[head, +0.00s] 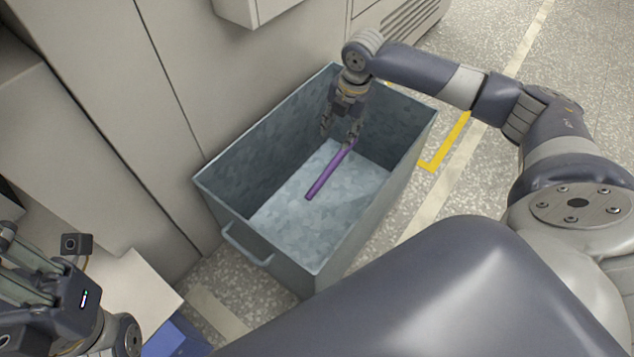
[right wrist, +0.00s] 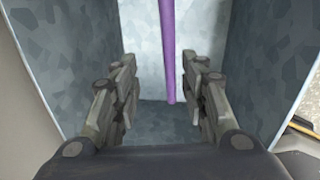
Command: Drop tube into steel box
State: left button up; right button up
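A purple tube (head: 328,173) shows inside the steel box (head: 290,262), slanting from near my right gripper toward the middle of the box. It also shows in the right wrist view (right wrist: 168,50), beyond the fingers and nearer the right one. My right gripper (head: 340,138) points down into the box, its fingers apart, with a gap between them in the right wrist view (right wrist: 165,110). The tube does not appear clamped between the fingers. Whether the tube rests on the box floor I cannot tell. My left gripper shows partly at the lower left of the head view, its fingertips unclear.
A handle (head: 247,246) sticks out from the box's near side. Beige cabinets (head: 190,90) stand close along the box's left and back. A blue object (head: 178,338) lies low at the lower left. Speckled floor with yellow tape (head: 447,143) is clear on the right.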

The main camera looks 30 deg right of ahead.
notch_tip(320, 180, up, 12)
jog(key=s, duration=0.1)
jog(key=shift+s+d, duration=0.4)
dwell(0.6)
